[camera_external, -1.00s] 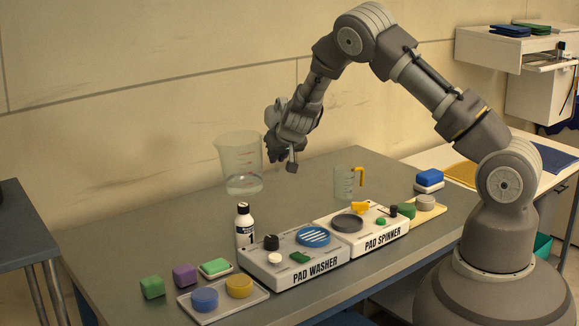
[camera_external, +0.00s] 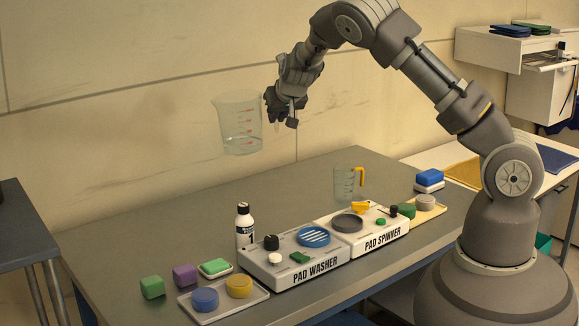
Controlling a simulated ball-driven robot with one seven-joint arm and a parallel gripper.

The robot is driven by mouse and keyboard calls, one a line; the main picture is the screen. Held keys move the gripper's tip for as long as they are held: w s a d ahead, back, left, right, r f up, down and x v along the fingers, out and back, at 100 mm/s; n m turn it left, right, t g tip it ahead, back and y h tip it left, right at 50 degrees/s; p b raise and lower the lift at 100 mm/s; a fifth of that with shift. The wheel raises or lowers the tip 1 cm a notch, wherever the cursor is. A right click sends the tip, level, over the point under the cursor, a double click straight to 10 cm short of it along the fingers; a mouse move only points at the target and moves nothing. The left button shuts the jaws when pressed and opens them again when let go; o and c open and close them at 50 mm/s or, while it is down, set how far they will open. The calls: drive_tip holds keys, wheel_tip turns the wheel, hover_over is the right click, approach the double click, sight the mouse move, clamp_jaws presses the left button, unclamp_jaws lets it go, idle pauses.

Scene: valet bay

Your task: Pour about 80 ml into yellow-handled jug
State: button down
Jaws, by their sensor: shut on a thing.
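A large clear beaker (camera_external: 239,125) with red markings hangs in the air above the back of the table. It looks close to upright, with a pale band, seemingly liquid, low inside. My gripper (camera_external: 272,104) is at its right side and shut on it; the contact is small and partly hidden by the gripper. The yellow-handled jug (camera_external: 346,184), small and clear, stands on the table behind the pad spinner, to the right of and below the beaker. Its contents are too small to tell.
The pad washer (camera_external: 295,263) and pad spinner (camera_external: 372,238) stand in front of the jug. A white bottle (camera_external: 244,226) stands left of the washer. Coloured blocks and a tray (camera_external: 225,299) are at front left. The table's back left (camera_external: 150,225) is clear.

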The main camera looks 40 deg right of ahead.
drive_tip(key=s+d+f+b, duration=0.1)
drive_tip(key=d+f+b, duration=0.1)
drive_tip(key=d+b, duration=0.65)
drive_tip(key=d+f+b, duration=0.2)
drive_tip(key=d+b, duration=0.2)
drive_tip(key=d, duration=1)
drive_tip(key=s+d+r+b, duration=0.3)
drive_tip(key=s+d+b, duration=0.3)
drive_tip(key=d, duration=0.4)
drive_tip(key=s+d+r+b, duration=0.4)
drive_tip(key=s+d, duration=0.4)
drive_tip(key=d, duration=0.2)
wheel_tip(320, 180, down, 18)
drive_tip(key=shift+d+y, duration=0.15)
drive_tip(key=shift+y, duration=0.15)
drive_tip(key=shift+w, duration=0.1)
